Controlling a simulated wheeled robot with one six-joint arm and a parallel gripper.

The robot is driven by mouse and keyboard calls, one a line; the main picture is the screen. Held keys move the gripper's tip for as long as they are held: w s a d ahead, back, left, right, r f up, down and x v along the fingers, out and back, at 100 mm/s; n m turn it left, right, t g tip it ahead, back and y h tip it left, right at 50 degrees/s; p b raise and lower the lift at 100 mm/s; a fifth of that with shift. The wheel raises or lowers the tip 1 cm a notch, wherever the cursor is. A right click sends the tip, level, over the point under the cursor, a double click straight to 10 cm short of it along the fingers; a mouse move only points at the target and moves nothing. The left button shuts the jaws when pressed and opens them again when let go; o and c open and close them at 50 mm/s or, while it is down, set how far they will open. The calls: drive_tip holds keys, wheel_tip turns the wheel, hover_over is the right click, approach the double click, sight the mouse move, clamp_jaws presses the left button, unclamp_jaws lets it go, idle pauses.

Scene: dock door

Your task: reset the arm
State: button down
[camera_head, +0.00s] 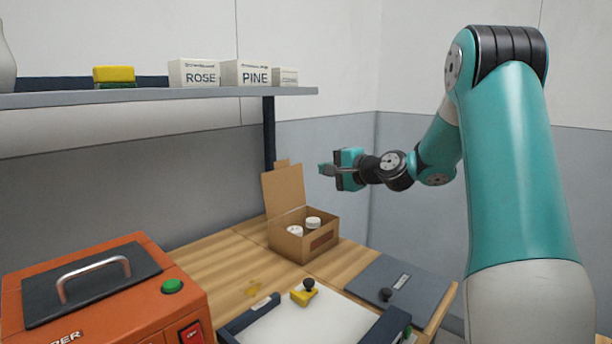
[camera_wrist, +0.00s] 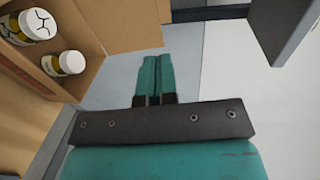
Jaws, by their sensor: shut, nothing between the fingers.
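My gripper (camera_head: 326,170) is at the end of my teal arm, raised above the workbench at the right of the cardboard box's open flap. In the wrist view my gripper's two teal fingers (camera_wrist: 158,66) lie side by side, shut and empty. The open cardboard box (camera_head: 322,240) stands on the bench below the gripper, with two white-lidded jars (camera_head: 313,222) inside. In the wrist view the jars (camera_wrist: 70,63) show at the upper left, apart from the fingers.
An orange machine (camera_head: 110,290) stands at the front left. A shelf (camera_head: 160,97) with labelled boxes (camera_head: 195,73) runs along the back wall. A yellow block with a black knob (camera_head: 304,292) sits by a white panel (camera_head: 310,325). A grey plate (camera_head: 395,285) lies at the right.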

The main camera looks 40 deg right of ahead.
drive_tip(key=s+a+n+g+y+p, duration=0.1)
drive_tip(key=s+a+n+g, duration=0.15)
drive_tip(key=a, duration=0.55)
drive_tip(key=s+a+n+g+y, duration=0.2)
drive_tip(key=a+n, duration=0.2)
drive_tip(key=a, duration=0.4)
drive_tip(key=s+a+n+g+y+p, duration=0.1)
drive_tip(key=s+a+n+g, duration=0.2)
drive_tip(key=a, duration=0.5)
drive_tip(key=s+a+f+n+g, duration=0.1)
drive_tip(key=s+a+n+g, duration=0.3)
drive_tip(key=s+a+n, duration=0.5)
drive_tip(key=s+f+n+g+h+p, duration=0.1)
drive_tip(key=s+n+g, duration=0.3)
drive_tip(key=s, duration=1.2)
drive_tip(key=shift+a+f+h+p, duration=0.3)
drive_tip(key=shift+a+f+h, duration=0.2)
drive_tip(key=shift+h, duration=0.4)
drive_tip(key=shift+g, duration=0.25)
